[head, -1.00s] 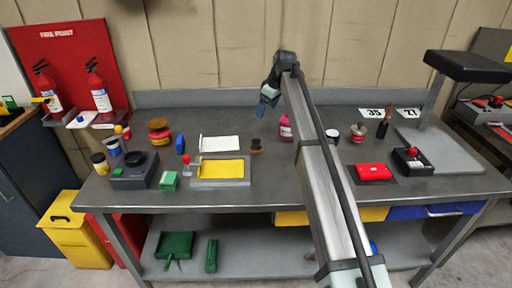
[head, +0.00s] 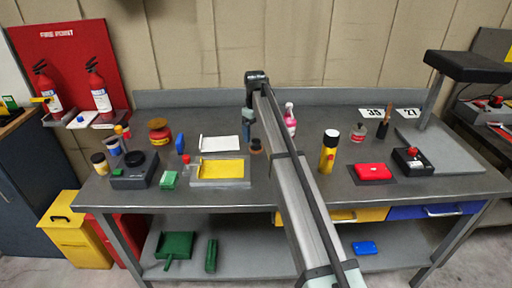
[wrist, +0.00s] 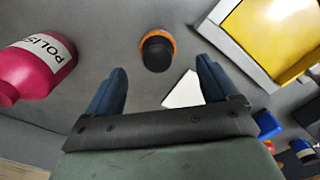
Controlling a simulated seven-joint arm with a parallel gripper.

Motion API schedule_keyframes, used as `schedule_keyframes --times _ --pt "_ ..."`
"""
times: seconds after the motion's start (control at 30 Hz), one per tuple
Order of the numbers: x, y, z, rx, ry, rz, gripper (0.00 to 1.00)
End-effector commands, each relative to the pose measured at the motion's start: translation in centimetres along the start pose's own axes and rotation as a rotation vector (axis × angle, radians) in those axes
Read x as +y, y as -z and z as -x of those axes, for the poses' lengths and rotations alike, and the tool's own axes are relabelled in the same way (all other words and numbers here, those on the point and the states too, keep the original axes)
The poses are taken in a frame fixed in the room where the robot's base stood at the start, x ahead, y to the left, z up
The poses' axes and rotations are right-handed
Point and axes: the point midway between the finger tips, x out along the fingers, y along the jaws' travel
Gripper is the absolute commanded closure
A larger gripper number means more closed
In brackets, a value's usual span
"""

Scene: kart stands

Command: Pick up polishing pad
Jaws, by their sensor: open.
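The likely polishing pad, a small round black knob with an orange rim (head: 256,147), stands on the grey bench right of the yellow panel. In the wrist view the same pad (wrist: 158,50) lies beyond my fingertips, about midway between the two fingers. My gripper (head: 248,124) hangs over the bench behind the pad, fingers pointing down. In the wrist view its blue fingers (wrist: 160,78) are spread apart with nothing held between them. The pad's underside is hidden.
A pink bottle (wrist: 35,68) labelled "POLIS…" stands on one side of the pad. A grey-framed yellow panel (wrist: 275,35) lies on the other side. A white sheet (head: 220,143) lies behind the panel.

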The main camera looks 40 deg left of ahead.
Motion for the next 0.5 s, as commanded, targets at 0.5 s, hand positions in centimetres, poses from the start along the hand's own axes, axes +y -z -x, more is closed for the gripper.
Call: schedule_keyframes --times 0.5 --pt "0.3 -0.1 -4.7 -0.001 0.001 0.000 0.13"
